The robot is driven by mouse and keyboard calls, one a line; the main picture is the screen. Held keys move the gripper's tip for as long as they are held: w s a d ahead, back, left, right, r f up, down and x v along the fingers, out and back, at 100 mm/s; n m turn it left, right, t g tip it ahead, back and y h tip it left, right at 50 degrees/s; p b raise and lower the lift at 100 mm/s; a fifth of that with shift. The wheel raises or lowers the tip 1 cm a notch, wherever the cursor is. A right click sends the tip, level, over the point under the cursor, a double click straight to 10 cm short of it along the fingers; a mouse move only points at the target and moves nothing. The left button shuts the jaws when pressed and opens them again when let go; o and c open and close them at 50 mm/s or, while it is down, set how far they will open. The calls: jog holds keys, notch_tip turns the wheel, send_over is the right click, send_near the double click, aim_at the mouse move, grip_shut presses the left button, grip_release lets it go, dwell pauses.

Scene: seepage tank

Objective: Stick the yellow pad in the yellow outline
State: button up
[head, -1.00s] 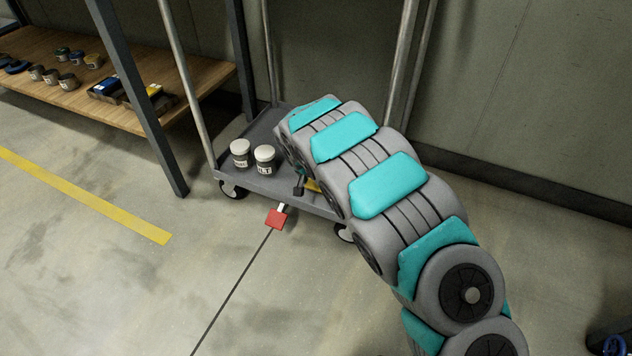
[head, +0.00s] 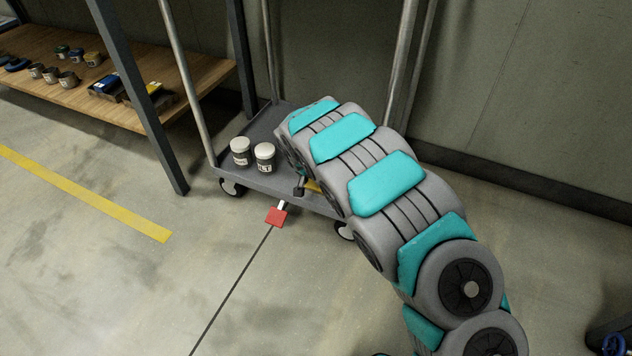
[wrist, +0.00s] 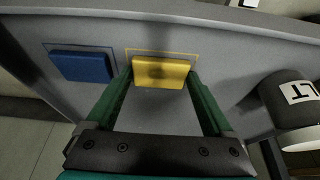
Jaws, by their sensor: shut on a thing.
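The yellow pad (wrist: 161,70) is between the green fingertips of my gripper (wrist: 160,80) in the wrist view, and the gripper is shut on it. The yellow outline (wrist: 160,50) is on the grey surface behind the pad. Its top edge and upper corners show above the pad, and the pad hides its lower part. I cannot tell whether the pad touches the surface. In the head view a bit of yellow (head: 313,186) shows beside the arm's end at the cart, and my arm hides most of that area.
A blue pad (wrist: 80,66) sits at a blue outline to the left. A labelled jar (wrist: 292,100) is close on the right. The grey cart (head: 262,183) carries two white-lidded jars (head: 241,152). A red block (head: 276,217) is by the cart's front edge. A wooden shelf (head: 120,117) stands left.

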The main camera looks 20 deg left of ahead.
jog(key=shift+f, duration=0.1)
jog(key=o, duration=0.9)
jog(key=shift+c, duration=0.2)
